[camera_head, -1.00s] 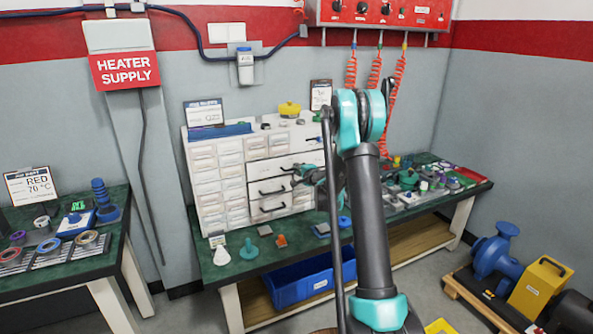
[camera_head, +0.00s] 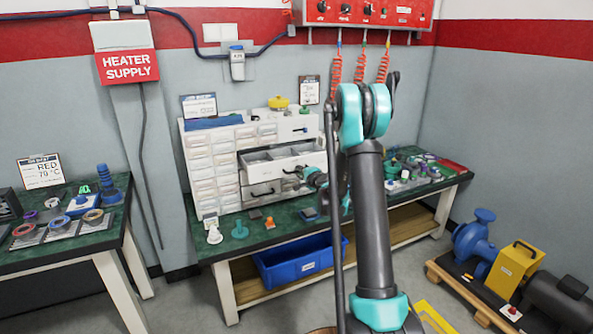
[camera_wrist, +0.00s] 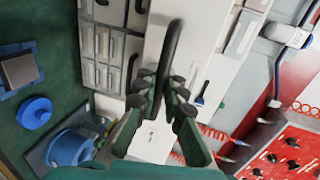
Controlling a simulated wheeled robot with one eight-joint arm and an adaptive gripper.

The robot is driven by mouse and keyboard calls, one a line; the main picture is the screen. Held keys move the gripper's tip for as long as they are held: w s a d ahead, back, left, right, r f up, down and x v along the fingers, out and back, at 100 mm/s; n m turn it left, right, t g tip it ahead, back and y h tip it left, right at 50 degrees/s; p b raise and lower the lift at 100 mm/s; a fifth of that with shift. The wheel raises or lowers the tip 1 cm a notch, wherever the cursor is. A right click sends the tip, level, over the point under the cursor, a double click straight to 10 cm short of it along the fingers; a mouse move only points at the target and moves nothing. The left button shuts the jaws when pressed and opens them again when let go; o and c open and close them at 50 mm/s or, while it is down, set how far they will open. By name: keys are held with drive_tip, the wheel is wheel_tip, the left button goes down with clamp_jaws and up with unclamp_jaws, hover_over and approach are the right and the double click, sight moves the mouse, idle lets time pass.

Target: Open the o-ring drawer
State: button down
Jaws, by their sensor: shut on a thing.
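The drawer (camera_head: 310,160) is a wide white drawer in the cabinet on the green bench. It stands pulled out, and its grey inner compartments show from above in the head view. My gripper (camera_head: 308,178) is at its front. In the wrist view my gripper (camera_wrist: 165,90) has its dark fingers closed around a black bar handle (camera_wrist: 171,45) on a white drawer front (camera_wrist: 153,28). The label of this drawer cannot be read. My arm hides part of the cabinet's right side in the head view.
The white cabinet (camera_head: 205,165) has many small drawers on its left and another black-handled drawer (camera_head: 262,190) below the open one. Small parts, such as a teal piece (camera_head: 239,230), lie on the bench in front. A blue bin (camera_head: 295,262) is on the shelf below.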

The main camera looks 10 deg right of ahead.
drive_tip(key=shift+s+d, duration=0.2)
drive_tip(key=shift+s, duration=0.35)
drive_tip(key=c, duration=1.9)
unclamp_jaws()
drive_tip(key=v, duration=1.2)
